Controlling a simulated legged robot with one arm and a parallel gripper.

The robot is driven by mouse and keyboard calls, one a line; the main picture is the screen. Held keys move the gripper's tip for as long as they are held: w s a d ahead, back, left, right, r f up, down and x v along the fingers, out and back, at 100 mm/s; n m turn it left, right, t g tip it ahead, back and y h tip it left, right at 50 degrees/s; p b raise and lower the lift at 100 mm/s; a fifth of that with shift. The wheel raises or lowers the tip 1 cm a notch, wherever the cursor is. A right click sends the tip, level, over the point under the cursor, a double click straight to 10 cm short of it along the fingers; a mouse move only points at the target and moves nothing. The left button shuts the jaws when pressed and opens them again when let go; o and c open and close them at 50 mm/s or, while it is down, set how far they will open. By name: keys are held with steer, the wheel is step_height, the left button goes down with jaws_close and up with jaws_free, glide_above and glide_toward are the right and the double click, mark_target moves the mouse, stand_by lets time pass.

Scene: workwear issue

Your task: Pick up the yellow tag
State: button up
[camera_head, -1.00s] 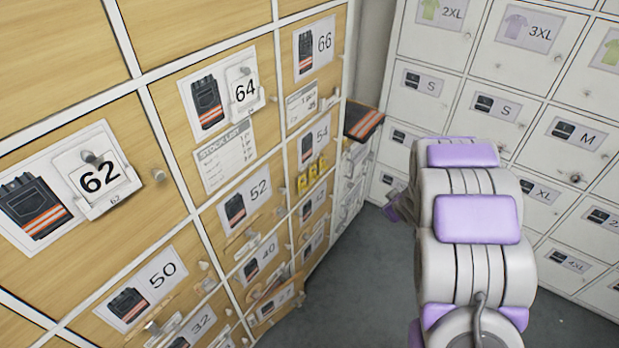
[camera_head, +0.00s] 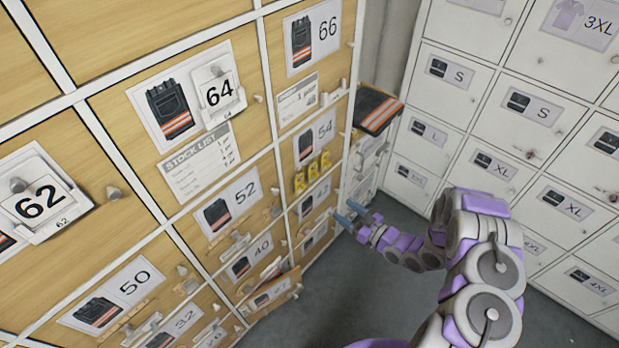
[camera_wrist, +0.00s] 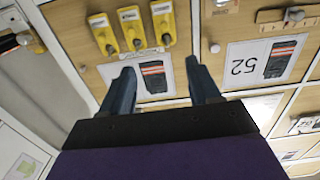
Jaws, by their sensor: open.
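Three yellow tags hang side by side on the wooden locker front below the 54 label: a left one (camera_head: 300,181), a middle one (camera_head: 313,171) and a right one (camera_head: 325,161). In the wrist view they show at the top, a left one (camera_wrist: 103,36), a middle one (camera_wrist: 131,28) and a right one (camera_wrist: 163,22). Their small print is unreadable. My gripper (camera_head: 350,214) is open and empty, with blue fingers. It is right of and below the tags in the head view. In the wrist view its fingertips (camera_wrist: 160,70) lie below the tags, apart from them.
Wooden lockers with number labels, knobs and card holders fill the left. White lockers (camera_head: 455,65) stand on the right. A dark folded garment with orange stripes (camera_head: 377,112) lies on a stack in the corner. Grey floor (camera_head: 350,290) is free between the locker rows.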

steer(key=b, duration=0.2)
glide_toward(304, 187)
steer(key=x, duration=0.9)
steer(key=shift+w+a, duration=0.25)
steer(key=shift+w+a+r, duration=0.1)
steer(key=shift+w+a, duration=0.1)
steer(key=shift+w, duration=0.1)
steer(key=shift+a, duration=0.15)
steer(key=c, duration=0.8)
